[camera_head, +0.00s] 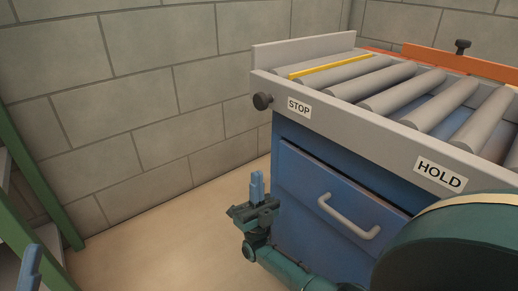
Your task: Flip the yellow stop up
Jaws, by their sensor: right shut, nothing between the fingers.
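The yellow stop (328,66) shows as a thin yellow bar lying low between the grey rollers at the left end of the conveyor. A dark round knob (262,101) sticks out of the frame's near left corner, beside the label STOP (299,108). My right gripper (257,182) has blue fingers pointing up. It is shut and empty, below the knob and in front of the blue cabinet, apart from both. At the lower left edge, a blue finger of my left gripper (30,264) shows; the rest is cut off.
The grey conveyor frame (375,127) carries a HOLD label (439,175) further right. The blue cabinet (300,185) below has a drawer handle (347,217). An orange rail (455,60) and a second dark knob (462,46) are behind. A green rack (40,185) stands left; floor between is clear.

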